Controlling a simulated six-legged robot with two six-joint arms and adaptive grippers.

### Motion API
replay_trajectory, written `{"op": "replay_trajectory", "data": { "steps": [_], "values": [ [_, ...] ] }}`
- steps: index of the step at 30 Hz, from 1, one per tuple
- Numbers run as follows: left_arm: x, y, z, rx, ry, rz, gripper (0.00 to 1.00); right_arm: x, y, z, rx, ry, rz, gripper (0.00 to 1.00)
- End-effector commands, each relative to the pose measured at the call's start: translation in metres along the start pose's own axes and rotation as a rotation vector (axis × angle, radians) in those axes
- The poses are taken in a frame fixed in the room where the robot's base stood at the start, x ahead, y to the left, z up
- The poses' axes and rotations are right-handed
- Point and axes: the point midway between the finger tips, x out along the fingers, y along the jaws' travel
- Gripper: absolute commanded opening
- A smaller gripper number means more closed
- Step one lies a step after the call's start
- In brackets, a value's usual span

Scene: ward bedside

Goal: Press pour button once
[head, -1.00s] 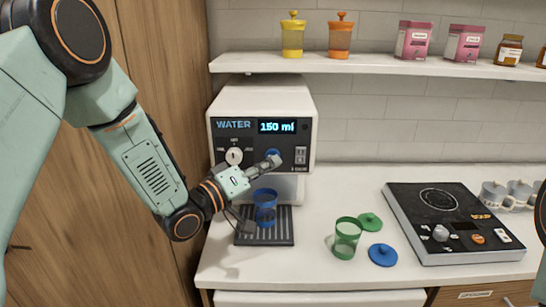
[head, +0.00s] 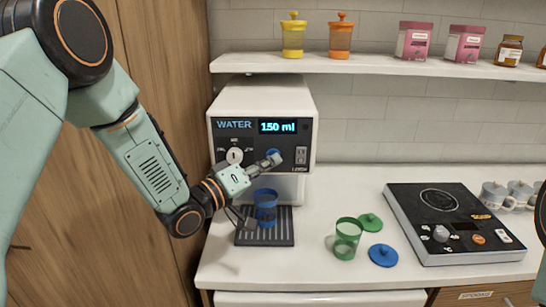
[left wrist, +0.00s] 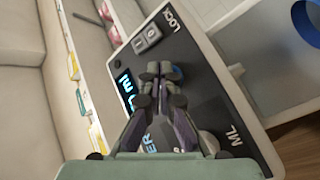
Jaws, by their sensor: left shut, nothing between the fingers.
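The white water dispenser (head: 262,100) stands on the counter with a black front panel. Its display (head: 277,127) reads 150 ml. The round blue pour button (head: 273,153) sits below the display, partly covered by my left gripper (head: 274,160). That gripper is shut and empty, with its fingertips at the button's lower edge; I cannot tell whether they touch it. In the left wrist view the button (left wrist: 176,73) shows partly behind the shut fingertips (left wrist: 160,72). A blue cup (head: 265,207) stands upright on the drip tray (head: 282,236). My right gripper is not in view.
A rocker switch (head: 300,156) is right of the button and a white knob (head: 234,156) is left. A green cup (head: 347,240), green lid (head: 370,222) and blue lid (head: 383,255) lie right of the dispenser. A black hotplate (head: 450,220) is further right.

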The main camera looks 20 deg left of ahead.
Motion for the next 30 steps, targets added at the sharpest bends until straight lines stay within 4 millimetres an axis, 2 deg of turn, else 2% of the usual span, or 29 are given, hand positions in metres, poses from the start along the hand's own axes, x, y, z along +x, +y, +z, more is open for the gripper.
{"op": "replay_trajectory", "data": {
  "steps": [17,30],
  "values": [
    [0.002,-0.001,-0.002,0.001,0.001,0.001,0.00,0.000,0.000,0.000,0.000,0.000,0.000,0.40],
    [-0.010,0.007,0.005,0.000,0.001,0.000,0.00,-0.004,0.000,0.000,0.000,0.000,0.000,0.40]
  ]
}}
